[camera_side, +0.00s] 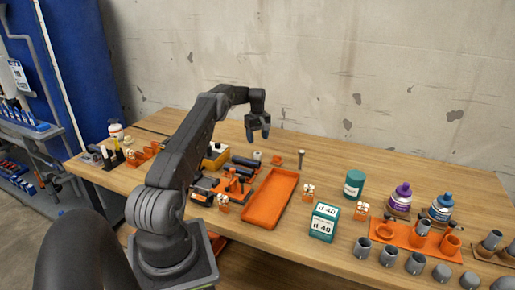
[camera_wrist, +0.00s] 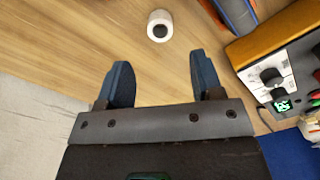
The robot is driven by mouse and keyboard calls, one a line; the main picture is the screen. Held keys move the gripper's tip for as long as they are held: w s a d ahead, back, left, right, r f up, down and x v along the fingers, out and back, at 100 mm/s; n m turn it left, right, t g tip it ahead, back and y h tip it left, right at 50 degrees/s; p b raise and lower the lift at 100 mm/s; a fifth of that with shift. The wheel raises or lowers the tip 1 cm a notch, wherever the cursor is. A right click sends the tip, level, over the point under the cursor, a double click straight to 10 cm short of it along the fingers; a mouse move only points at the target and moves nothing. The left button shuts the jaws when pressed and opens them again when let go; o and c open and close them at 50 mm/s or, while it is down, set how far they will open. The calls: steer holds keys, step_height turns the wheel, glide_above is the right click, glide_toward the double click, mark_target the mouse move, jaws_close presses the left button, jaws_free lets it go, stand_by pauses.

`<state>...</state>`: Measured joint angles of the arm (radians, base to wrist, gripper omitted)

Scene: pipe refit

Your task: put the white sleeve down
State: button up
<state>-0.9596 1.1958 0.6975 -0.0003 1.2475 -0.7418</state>
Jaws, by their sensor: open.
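The white sleeve (camera_wrist: 160,26) stands on the wooden table in the wrist view, a short white cylinder with a dark hole in its top. It also shows in the side view (camera_side: 257,156) as a small pale piece near the dark pipes. My gripper (camera_wrist: 158,78) is open and empty, its two blue fingers apart. In the wrist view the sleeve lies beyond the fingertips, clear of both. In the side view my gripper (camera_side: 258,137) hangs above the table, over the area by the sleeve.
A yellow device with knobs and a green display (camera_wrist: 272,80) is at the right of the wrist view. Dark pipes (camera_side: 240,165) lie beside the sleeve. An orange tray (camera_side: 270,198) stands empty in front. A bolt-like post (camera_side: 301,158) stands to the right.

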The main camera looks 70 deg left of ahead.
steer(key=w+d+r+m+t+y, duration=0.1)
steer(key=w+d+r+m, duration=0.15)
steer(key=d+r, duration=0.5)
steer(key=w+d+r+m, duration=0.25)
steer(key=d+r, duration=0.35)
steer(key=r, duration=0.3)
steer(key=d+r+m+t, duration=0.1)
steer(key=d+r+m, duration=0.1)
steer(key=d+r, duration=0.35)
steer(key=d+r+m, duration=0.2)
steer(key=d, duration=0.7)
steer(key=s+d+r+m+t, duration=0.1)
steer(key=s+d+r+m, duration=0.15)
steer(key=s+d, duration=0.45)
steer(key=s+d+f+m+t+h, duration=0.1)
steer(key=s+d+m, duration=0.7)
steer(key=s+d, duration=0.9)
step_height(320, 180, down, 3)
steer(key=shift+s+d+r+t, duration=0.15)
steer(key=shift+d+t, duration=0.3)
steer(key=shift+t, duration=0.35)
stand_by(1.5)
